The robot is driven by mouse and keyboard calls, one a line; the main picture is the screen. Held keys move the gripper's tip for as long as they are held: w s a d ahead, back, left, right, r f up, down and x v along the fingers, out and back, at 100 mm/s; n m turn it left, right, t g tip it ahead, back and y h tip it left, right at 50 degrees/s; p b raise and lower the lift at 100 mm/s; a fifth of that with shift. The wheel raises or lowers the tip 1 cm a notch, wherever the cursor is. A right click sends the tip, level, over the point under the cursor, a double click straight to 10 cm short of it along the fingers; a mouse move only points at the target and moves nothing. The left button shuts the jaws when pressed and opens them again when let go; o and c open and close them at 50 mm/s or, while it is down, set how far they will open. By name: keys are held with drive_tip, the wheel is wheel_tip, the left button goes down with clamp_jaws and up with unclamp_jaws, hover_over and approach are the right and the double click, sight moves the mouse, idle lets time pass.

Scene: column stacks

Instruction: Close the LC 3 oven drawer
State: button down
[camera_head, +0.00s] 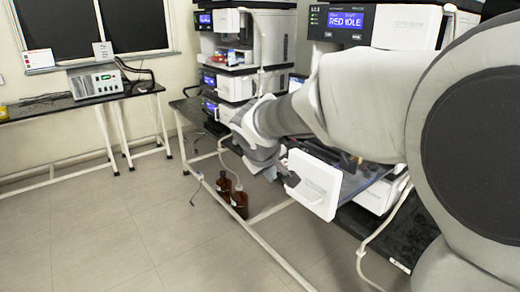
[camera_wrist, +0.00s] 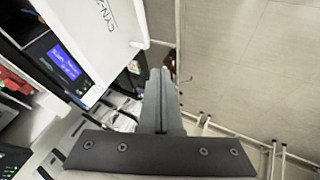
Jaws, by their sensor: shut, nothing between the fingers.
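The oven drawer (camera_head: 314,186) is pulled out of the right-hand instrument stack; its white front panel faces left and a clear tray part shows behind it. My gripper (camera_head: 291,180) is at the outer side of that panel, close to its left edge; I cannot tell whether it touches. In the wrist view my gripper (camera_wrist: 160,76) has its two grey fingers together with nothing between them. My arm hides much of the stack above the drawer.
Another instrument stack (camera_head: 236,56) stands behind, on a dark bench. Brown bottles (camera_head: 239,201) stand on the floor beside the white bench frame (camera_head: 268,212). A side table with a grey box (camera_head: 95,82) is at the left. The floor (camera_head: 110,225) at front left is clear.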

drive_tip(key=w+d+f, duration=0.4)
drive_tip(key=w, duration=0.1)
drive_tip(key=shift+w+f, duration=0.3)
drive_tip(key=shift+w, duration=0.05)
drive_tip(key=shift+d, duration=0.1)
